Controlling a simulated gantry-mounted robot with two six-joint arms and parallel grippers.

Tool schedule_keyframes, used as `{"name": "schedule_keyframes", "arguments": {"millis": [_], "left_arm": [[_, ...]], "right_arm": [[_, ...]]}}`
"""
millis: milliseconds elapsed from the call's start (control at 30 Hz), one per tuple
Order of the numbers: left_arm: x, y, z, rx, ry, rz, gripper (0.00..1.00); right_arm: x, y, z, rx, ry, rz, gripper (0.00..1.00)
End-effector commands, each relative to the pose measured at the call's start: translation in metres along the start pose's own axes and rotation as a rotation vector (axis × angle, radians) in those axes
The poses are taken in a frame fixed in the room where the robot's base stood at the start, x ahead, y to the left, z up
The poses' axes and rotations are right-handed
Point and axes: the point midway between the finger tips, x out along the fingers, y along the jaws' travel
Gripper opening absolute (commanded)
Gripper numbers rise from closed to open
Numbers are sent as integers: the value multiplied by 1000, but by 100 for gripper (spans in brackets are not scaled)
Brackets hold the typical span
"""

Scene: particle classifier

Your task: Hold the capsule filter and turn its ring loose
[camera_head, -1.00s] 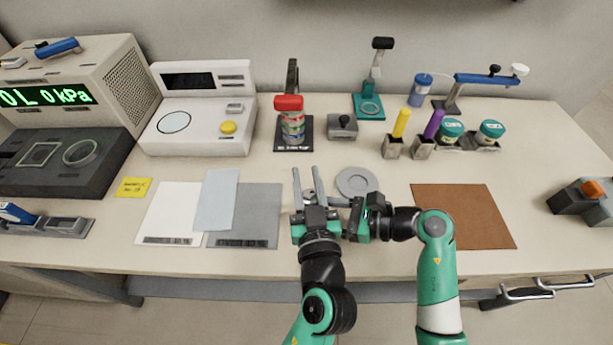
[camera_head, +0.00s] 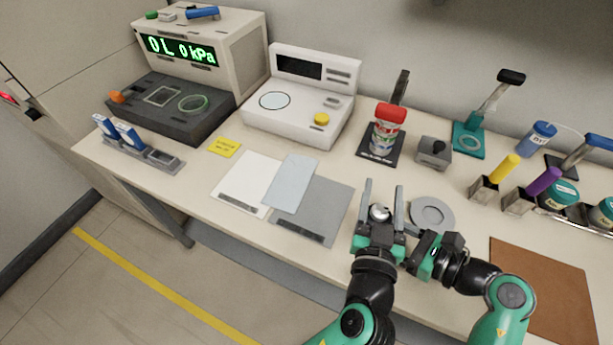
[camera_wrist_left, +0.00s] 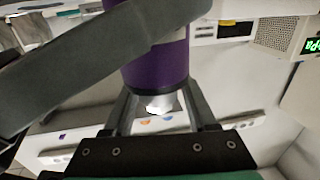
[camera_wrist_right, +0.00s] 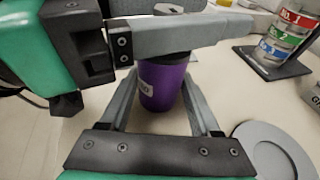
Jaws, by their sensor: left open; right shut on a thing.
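The capsule filter is a purple upright cylinder (camera_wrist_right: 162,85) with a white label and a grey top. My right gripper (camera_wrist_right: 155,100) is shut on its body. In the head view only its silvery top (camera_head: 379,212) shows, between the fingers of my left gripper (camera_head: 382,187). My left gripper is open around the upper part, one finger on each side. The left wrist view shows the purple body (camera_wrist_left: 158,66) above its silvery end, and a finger of my right gripper crosses in front. The ring cannot be clearly made out behind the fingers.
A round grey plate (camera_head: 432,214) lies just right of the grippers. A grey mat (camera_head: 318,208) is to the left and a brown mat (camera_head: 545,275) to the right. Stacked cans with a red top (camera_head: 388,130) and a small grey block (camera_head: 434,152) stand behind.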

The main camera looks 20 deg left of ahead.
Motion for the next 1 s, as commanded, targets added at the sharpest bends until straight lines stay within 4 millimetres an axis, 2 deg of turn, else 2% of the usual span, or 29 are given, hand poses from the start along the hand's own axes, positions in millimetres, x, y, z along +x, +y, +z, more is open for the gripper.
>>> {"name": "schedule_keyframes", "arguments": {"millis": [233,1000], "left_arm": [[1,1,1,0,-4,70,57],[-4,16,-1,-1,1,629,57]], "right_arm": [[0,0,0,0,0,1,0],[0,1,0,1,1,2,0]]}}
